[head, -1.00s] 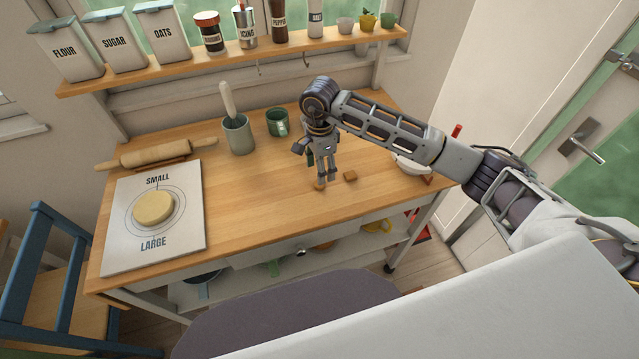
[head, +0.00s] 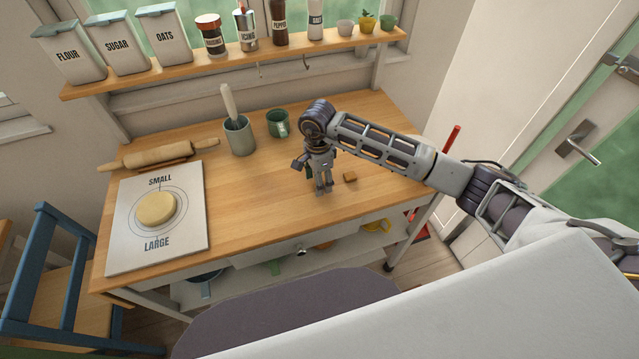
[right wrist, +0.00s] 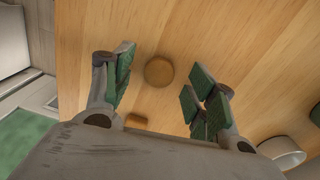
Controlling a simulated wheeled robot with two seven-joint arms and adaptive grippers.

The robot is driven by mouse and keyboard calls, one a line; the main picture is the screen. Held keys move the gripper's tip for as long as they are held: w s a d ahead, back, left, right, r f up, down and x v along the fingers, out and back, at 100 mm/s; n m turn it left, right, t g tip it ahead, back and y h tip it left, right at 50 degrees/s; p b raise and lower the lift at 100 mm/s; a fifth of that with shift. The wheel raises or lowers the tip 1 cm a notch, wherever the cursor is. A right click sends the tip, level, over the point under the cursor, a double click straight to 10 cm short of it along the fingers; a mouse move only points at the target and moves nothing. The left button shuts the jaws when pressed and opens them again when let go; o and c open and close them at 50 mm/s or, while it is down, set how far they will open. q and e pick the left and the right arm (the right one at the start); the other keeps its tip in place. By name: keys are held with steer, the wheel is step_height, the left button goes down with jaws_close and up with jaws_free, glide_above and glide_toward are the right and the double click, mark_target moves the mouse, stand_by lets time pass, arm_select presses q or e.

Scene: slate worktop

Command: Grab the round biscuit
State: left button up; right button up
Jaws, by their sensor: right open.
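The round biscuit (right wrist: 158,71) is a small brown disc lying flat on the wooden worktop in the right wrist view. It sits between the spread green-padded fingers of my right gripper (right wrist: 161,68) and appears apart from both. In the head view my right gripper (head: 323,187) points down at the worktop and hides the round biscuit. A square brown biscuit (head: 350,177) lies just right of the gripper, and it also shows in the right wrist view (right wrist: 138,121). My left gripper is not in view.
A board (head: 190,245) with a pale dough disc (head: 156,209) lies at the left. A rolling pin (head: 160,155), utensil crock (head: 240,137) and green mug (head: 278,123) stand behind. A white bowl (right wrist: 282,152) is near the right side. The worktop's middle (head: 255,190) is clear.

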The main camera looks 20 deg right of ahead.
steer(key=shift+f, duration=0.4)
steer(key=c, duration=0.8)
